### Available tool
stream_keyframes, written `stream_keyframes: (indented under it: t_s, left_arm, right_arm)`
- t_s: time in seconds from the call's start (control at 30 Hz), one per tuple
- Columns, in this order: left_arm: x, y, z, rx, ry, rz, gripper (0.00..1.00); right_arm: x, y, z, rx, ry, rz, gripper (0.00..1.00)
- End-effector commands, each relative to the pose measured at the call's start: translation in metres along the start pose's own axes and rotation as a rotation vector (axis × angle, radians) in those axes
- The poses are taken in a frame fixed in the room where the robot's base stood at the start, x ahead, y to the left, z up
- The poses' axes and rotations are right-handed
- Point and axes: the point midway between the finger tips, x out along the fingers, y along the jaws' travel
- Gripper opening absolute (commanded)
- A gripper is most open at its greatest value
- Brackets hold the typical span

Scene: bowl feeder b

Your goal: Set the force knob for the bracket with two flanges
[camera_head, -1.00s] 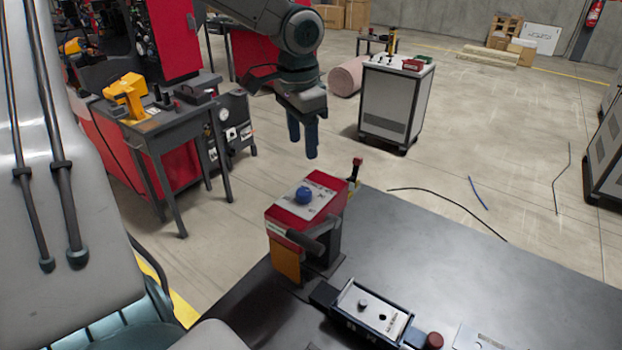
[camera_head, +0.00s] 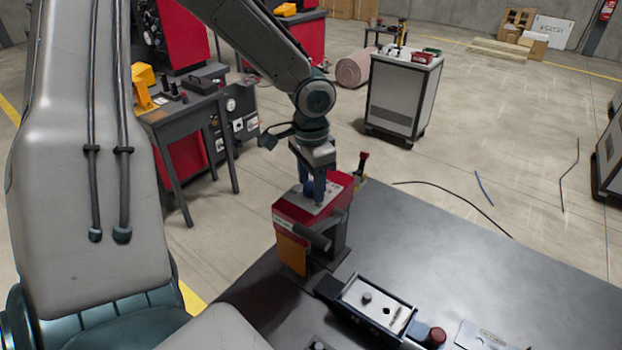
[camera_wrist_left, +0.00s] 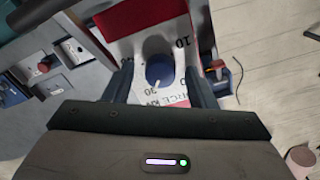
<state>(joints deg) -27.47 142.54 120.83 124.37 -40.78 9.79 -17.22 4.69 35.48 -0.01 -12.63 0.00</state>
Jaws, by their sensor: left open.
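The force knob is a round blue dial (camera_wrist_left: 160,71) with a white pointer mark. It sits on a white scale plate (camera_wrist_left: 150,45) on top of the red press (camera_head: 290,207). In the left wrist view the numbers 10 and 30 and part of the word FORCE show on the plate. My left gripper (camera_head: 318,193) points down over the press, its open fingers on either side of the knob; it also shows in the left wrist view (camera_wrist_left: 162,82). I cannot tell whether the fingers touch the knob. In the head view the knob (camera_head: 309,187) is partly hidden by the fingers. I see no flanged bracket clearly.
A control box (camera_head: 376,302) with small knobs and a red button (camera_head: 436,336) stand on the dark table (camera_head: 470,255) in front of the press. A red-topped lever (camera_head: 363,161) rises just behind it. The table's right side is mostly clear.

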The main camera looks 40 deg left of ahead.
Motion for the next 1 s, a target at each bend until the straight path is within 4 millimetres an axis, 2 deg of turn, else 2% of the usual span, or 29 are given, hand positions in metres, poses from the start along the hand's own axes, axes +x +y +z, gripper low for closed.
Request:
stream_keyframes:
  t_s: [0.2, 0.27, 0.43, 0.77, 1.0]
  left_arm:
    - [0.0005, 0.0, 0.0, 0.0, 0.0, 0.0, 0.51]
    - [0.0004, 0.0, 0.0, 0.0, 0.0, 0.0, 0.41]
    - [0.0003, 0.0, 0.0, 0.0, 0.0, 0.0, 0.08]
    - [0.0002, -0.0001, -0.0001, -0.036, 0.0, 0.0, 0.07]
    - [0.0003, -0.0004, -0.0003, -0.169, 0.0, -0.001, 0.07]
  right_arm:
    - [0.0, -0.0035, -0.0002, 0.002, 0.0, -0.004, 0.42]
    - [0.0, -0.0042, -0.0003, 0.002, 0.0, -0.004, 0.42]
    - [0.0, -0.0045, -0.0004, 0.002, 0.001, -0.005, 0.42]
    - [0.0004, -0.0038, -0.0007, 0.002, 0.001, -0.004, 0.42]
    - [0.0017, -0.0013, -0.0008, 0.001, 0.002, -0.001, 0.42]
